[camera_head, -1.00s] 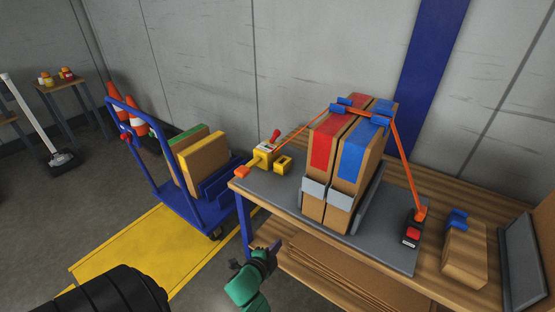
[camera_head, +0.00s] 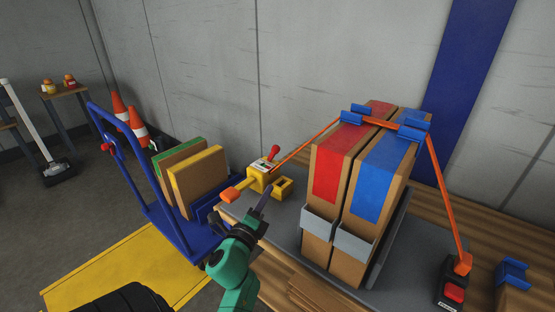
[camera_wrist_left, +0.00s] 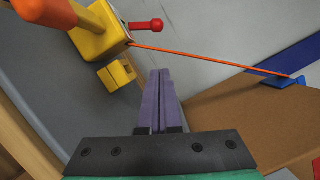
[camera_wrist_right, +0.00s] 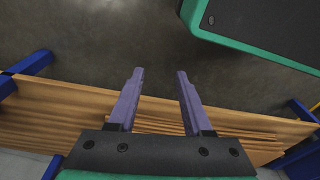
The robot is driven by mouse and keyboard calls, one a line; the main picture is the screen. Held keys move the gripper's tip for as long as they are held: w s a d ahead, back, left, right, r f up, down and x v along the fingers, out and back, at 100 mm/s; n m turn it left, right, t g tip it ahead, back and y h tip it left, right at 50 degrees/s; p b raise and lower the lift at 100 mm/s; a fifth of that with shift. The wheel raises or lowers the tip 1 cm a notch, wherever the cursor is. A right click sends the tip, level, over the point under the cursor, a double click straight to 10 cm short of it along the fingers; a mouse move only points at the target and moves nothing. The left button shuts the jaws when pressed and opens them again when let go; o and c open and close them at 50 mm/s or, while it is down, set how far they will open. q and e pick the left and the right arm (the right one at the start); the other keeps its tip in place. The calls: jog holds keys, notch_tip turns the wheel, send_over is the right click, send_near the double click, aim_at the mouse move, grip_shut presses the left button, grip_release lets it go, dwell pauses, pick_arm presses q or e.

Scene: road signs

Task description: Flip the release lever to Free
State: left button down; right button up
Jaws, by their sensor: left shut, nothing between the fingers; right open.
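A yellow tensioner box (camera_head: 258,182) sits at the left corner of the grey plate. A red-knobbed lever (camera_head: 274,152) sticks up from it, and an orange handle (camera_head: 229,195) points left. I cannot read the box's label. In the left wrist view the red lever (camera_wrist_left: 147,25) is beyond my fingertips, apart from them. A small slotted yellow block (camera_wrist_left: 117,74) is nearer, left of the fingers. My left gripper (camera_head: 266,194) is shut and empty, in front of the box. My right gripper (camera_wrist_right: 158,72) is open and empty, above the wooden table's edge; the head view does not show it.
An orange strap (camera_head: 306,142) runs from the box over tall cartons with red (camera_head: 329,175) and blue (camera_head: 371,180) bands, right of my left gripper. It ends at a black buckle with a red button (camera_head: 453,291). A blue cart (camera_head: 199,246) stands left of the table.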

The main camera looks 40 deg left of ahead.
pick_arm(q)
send_near(273, 154)
jog(key=w+d, duration=0.2)
jog(key=w, duration=0.1)
jog(key=w+d, duration=0.1)
jog(key=w, duration=0.1)
jog(key=shift+w+r, duration=0.15)
jog(key=shift+r, duration=0.1)
jog(key=shift+w+a+r+p, duration=0.2)
jog(key=shift+w+a+p, duration=0.1)
jog(key=shift+a, duration=0.2)
jog(key=shift+w+a+r+p, duration=0.2)
jog(key=shift+a+r+p, duration=0.05)
jog(key=shift+a, duration=0.3)
jog(key=shift+w+a, duration=0.15)
jog(key=shift+a, duration=0.15)
pick_arm(e)
jog(key=shift+s+d+f, duration=0.2)
jog(key=shift+s+f, duration=0.2)
jog(key=shift+f, duration=0.2)
jog(key=shift+s+d+f, duration=0.2)
jog(key=shift+s+f, duration=0.15)
jog(key=shift+f, duration=0.2)
pick_arm(q)
jog(key=shift+r, duration=0.1)
